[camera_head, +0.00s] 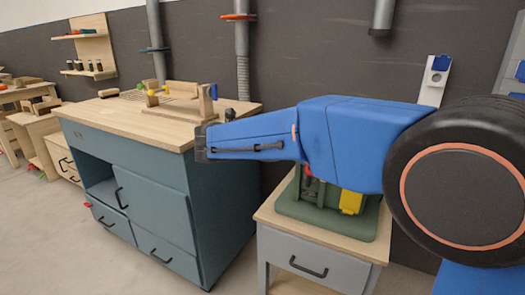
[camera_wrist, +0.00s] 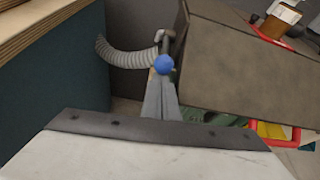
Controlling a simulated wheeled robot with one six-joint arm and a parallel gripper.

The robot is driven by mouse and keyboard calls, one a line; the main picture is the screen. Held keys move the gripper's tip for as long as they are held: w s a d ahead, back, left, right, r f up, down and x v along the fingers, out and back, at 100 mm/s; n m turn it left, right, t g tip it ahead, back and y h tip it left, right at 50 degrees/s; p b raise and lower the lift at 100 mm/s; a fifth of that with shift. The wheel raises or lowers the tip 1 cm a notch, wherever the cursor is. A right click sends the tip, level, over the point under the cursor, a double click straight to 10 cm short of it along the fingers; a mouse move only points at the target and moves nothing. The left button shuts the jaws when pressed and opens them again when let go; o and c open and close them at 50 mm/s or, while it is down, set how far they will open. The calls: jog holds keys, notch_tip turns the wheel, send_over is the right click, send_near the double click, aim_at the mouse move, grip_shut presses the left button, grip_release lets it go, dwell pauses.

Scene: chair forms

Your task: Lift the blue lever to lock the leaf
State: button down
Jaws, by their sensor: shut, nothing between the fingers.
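A round blue knob (camera_wrist: 163,65), which looks like the end of the blue lever, shows in the wrist view on a thin grey hooked rod. My gripper (camera_wrist: 162,86) is shut and empty, its grey fingertips just below the knob in that picture; I cannot tell if they touch it. In the head view my gripper (camera_head: 203,146) is in front of the right end of the workbench (camera_head: 128,114), and the knob is not clearly seen there. A broad brown-grey panel (camera_wrist: 245,75) fills the right of the wrist view; I cannot tell whether it is the leaf.
A green machine (camera_head: 316,206) with a yellow part stands on a small cabinet (camera_head: 335,245), partly hidden by my blue arm. A ribbed grey hose (camera_wrist: 125,55) runs behind the knob. Wooden fixtures (camera_head: 181,100) stand on the workbench. The floor at left front is clear.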

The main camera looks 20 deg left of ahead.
jog(key=shift+s+r, duration=0.1)
jog(key=shift+r, duration=0.95)
jog(key=shift+f, duration=0.1)
notch_tip(320, 180, down, 4)
jog(key=s, duration=0.1)
jog(key=d+v, duration=0.1)
jog(key=v, duration=0.8)
jog(key=shift+a+r, duration=0.35)
jog(key=shift+r, duration=0.15)
jog(key=shift+s, duration=0.1)
